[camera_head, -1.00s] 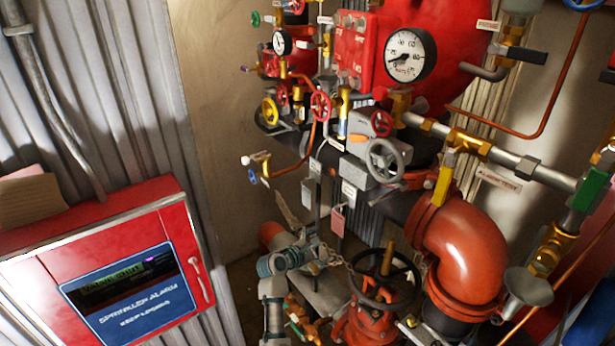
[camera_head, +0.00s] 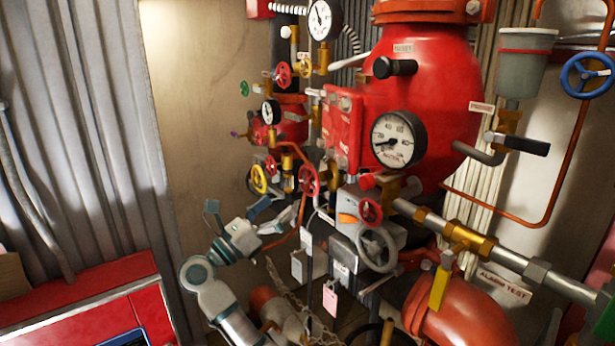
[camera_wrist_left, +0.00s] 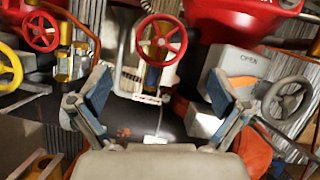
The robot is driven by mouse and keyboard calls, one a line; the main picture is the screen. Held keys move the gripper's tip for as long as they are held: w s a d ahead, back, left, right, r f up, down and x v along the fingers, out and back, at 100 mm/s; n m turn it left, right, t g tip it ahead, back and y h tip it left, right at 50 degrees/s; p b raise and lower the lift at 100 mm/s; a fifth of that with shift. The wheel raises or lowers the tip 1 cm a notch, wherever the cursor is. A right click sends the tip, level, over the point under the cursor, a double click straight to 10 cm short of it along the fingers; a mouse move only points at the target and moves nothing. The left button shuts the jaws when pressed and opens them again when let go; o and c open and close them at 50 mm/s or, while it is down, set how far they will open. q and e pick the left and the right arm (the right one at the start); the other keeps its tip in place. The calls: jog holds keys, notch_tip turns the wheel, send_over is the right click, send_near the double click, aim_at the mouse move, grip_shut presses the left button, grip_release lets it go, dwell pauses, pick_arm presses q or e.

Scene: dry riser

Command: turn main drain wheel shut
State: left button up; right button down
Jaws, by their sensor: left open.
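No label in view names the main drain wheel. A red handwheel (camera_head: 309,179) is at mid-height on the piping; the wrist view shows a red wheel (camera_wrist_left: 161,40) ahead, between and beyond my fingers. A grey handwheel (camera_head: 376,249) is lower right, beside a grey box marked OPEN in the wrist view (camera_wrist_left: 287,100). The black wheel low down is mostly cut off by the bottom edge. My left gripper (camera_head: 268,217) is left of the red wheel and a little lower. It is open and empty, its blue-padded fingers (camera_wrist_left: 158,80) spread apart. My right gripper is out of view.
A yellow wheel (camera_head: 259,178), a small red wheel (camera_head: 372,213) and gauges (camera_head: 399,139) crowd the piping. Hanging tags (camera_head: 330,298) and a chain are below my gripper. A red alarm box (camera_head: 100,310) is lower left. The beige wall side is clear.

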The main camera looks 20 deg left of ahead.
aim_at(306, 183)
pick_arm(q)
jog(key=p+x, duration=0.2)
jog(key=x, duration=0.6)
jog(key=shift+w+d+r, duration=0.15)
jog(key=shift+w+d, duration=0.05)
jog(key=shift+d, duration=0.2)
jog(key=shift+w+d+r, duration=0.1)
jog(key=shift+w+d, duration=0.1)
jog(key=shift+w, duration=0.2)
jog(key=c, duration=1.1)
